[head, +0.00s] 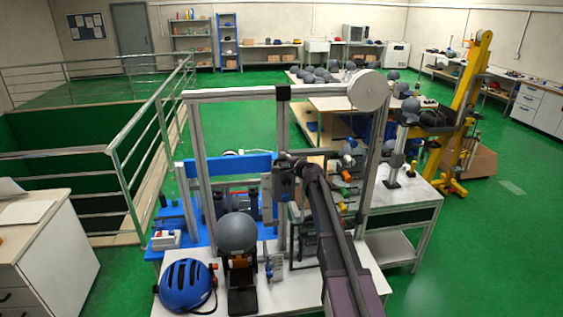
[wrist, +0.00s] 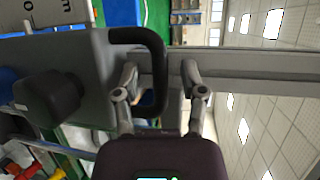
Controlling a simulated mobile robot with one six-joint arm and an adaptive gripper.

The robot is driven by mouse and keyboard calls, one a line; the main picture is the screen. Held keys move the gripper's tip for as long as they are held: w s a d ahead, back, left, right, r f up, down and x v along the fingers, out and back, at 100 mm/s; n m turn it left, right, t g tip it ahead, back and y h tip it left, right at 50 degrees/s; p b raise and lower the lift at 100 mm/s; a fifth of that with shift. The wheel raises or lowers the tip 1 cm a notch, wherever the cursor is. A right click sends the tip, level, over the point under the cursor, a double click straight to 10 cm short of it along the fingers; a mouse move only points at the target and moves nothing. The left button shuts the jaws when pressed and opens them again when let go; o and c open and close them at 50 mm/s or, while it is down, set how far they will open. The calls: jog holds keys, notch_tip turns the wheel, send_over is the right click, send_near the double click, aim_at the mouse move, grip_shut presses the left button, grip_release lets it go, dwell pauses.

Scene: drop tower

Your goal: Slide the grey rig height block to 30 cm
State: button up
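The grey height block (wrist: 88,55) fills the left of the wrist view, with a black knob (wrist: 48,97) on its face and a black loop handle (wrist: 158,60) on its side. In the head view the block (head: 283,184) sits on the middle upright post, partly hidden by my arm. My gripper (wrist: 160,75) is open, with one finger on each side of the handle's outer bar and gaps visible. It also shows beside the block in the head view (head: 292,162). A pale scale plate (wrist: 60,10) is cut off at the wrist view's top left; its height reading cannot be read.
The metal frame (head: 235,94) with a round pulley disc (head: 368,90) surrounds the post. Below stand a grey headform (head: 237,233) and a blue helmet (head: 186,286) on the white bench. A railing (head: 130,165) runs at left; a yellow lifter (head: 462,100) stands at right.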

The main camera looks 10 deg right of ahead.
grip_shut()
jog(key=shift+r, duration=0.1)
jog(key=shift+r+p, duration=0.3)
jog(key=shift+p, duration=0.1)
jog(key=shift+o, duration=0.6)
grip_release()
